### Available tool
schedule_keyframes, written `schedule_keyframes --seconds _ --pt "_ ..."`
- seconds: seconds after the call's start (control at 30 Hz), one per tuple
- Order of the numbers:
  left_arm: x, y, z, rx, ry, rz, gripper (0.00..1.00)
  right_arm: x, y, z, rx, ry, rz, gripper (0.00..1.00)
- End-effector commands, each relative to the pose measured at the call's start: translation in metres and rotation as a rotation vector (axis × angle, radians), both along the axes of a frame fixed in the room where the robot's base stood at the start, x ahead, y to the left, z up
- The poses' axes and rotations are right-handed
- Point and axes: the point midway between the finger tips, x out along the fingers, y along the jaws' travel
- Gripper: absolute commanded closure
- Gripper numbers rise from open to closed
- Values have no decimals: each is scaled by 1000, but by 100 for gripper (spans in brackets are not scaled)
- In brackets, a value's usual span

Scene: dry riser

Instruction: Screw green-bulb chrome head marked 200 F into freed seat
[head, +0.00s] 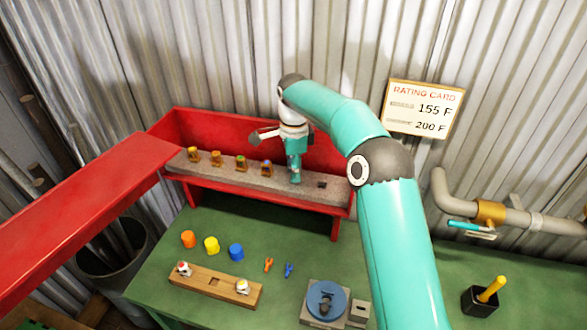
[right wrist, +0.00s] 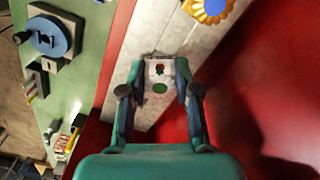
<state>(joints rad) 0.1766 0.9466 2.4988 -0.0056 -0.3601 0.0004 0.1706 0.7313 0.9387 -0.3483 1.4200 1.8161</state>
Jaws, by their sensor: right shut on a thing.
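My right gripper (head: 294,176) reaches down onto the grey strip in the red box, right of the head with a blue bulb (head: 266,168). In the right wrist view its fingers (right wrist: 159,82) are shut on a small pale piece with a green disc (right wrist: 160,88), apparently the green-bulb chrome head; the fingers hide its sides, and I cannot tell how far it sits in a seat. A dark square seat (head: 322,184) shows right of the gripper. Several brass-coloured heads stand left along the strip. My left gripper is out of view.
A wooden block (head: 213,287) with two pale heads, coloured caps (head: 211,245) and a blue disc fixture (head: 326,300) stand on the green bench. The red box wall (head: 225,128) rises behind the strip. A rating card (head: 423,108) reads 155 F and 200 F.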

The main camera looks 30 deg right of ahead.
Motion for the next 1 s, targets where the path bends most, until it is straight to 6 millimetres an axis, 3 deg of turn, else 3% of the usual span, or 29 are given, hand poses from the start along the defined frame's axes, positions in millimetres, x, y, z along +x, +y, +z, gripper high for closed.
schedule_keyframes --seconds 0.3,0.6,0.63,0.77,1.0 --pt "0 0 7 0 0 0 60 1 -2 3 -2 -7 -385 100" --pt "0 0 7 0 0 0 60 1 -2 2 -3 -8 -432 100" --pt "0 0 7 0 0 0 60 1 -2 2 -3 -8 -432 66" --pt "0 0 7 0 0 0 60 1 -2 2 -2 -6 -431 44" --pt "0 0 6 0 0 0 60 0 -1 1 -2 -3 -429 44"
